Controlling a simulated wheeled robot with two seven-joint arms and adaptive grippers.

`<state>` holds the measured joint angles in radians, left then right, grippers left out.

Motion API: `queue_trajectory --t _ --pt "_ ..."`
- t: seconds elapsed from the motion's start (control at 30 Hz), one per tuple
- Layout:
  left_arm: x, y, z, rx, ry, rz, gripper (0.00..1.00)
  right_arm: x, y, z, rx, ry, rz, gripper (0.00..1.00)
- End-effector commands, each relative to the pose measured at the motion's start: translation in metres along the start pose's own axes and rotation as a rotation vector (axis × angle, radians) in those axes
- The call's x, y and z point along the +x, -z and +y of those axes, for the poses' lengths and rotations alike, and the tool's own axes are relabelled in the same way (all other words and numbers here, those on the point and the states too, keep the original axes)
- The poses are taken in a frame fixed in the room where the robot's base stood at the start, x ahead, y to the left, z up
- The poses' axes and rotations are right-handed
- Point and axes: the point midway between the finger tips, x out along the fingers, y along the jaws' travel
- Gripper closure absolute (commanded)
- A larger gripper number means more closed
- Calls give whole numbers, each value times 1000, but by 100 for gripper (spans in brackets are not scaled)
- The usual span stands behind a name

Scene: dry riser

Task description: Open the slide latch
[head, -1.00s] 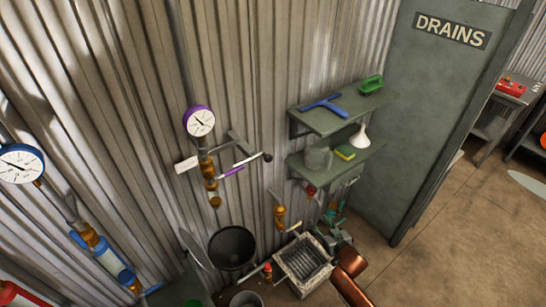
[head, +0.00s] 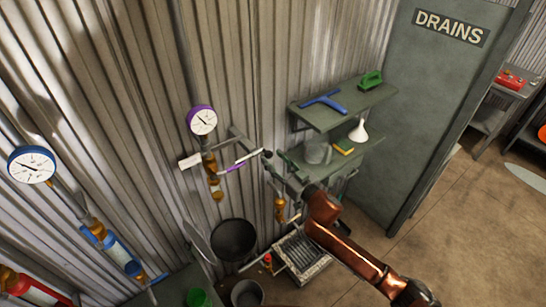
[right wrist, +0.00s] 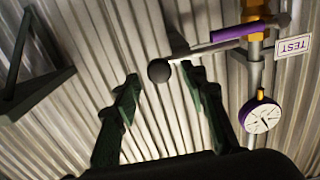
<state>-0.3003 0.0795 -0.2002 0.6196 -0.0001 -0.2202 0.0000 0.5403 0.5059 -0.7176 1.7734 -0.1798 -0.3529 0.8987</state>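I cannot tell for certain whether this rod is the slide latch. In the right wrist view the ball knob (right wrist: 159,71) lies between the fingertips in the picture, and the purple sleeve (right wrist: 238,32) is beyond it. My right gripper (head: 276,166) is open and empty, close to the knob; contact cannot be told. It also shows in the right wrist view (right wrist: 161,82). My left gripper is not in view.
A purple-rimmed gauge (head: 202,120) and a white tag (head: 190,161) are left of the rod. Shelves (head: 352,108) with a squeegee and a funnel stand close on the right.

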Motion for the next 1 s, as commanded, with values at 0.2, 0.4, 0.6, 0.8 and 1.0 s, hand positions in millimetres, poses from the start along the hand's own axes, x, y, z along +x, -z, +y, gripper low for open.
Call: queue_trajectory --t 0.2,0.4,0.6,0.8,1.0 --pt "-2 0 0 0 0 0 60 12 0 0 0 0 0 60" --pt "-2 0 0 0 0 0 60 12 0 0 0 0 0 60" --pt "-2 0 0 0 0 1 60 12 0 0 0 0 0 73" --pt "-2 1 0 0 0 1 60 12 0 0 0 -1 0 87" --pt "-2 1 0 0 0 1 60 12 0 0 0 -1 0 100"
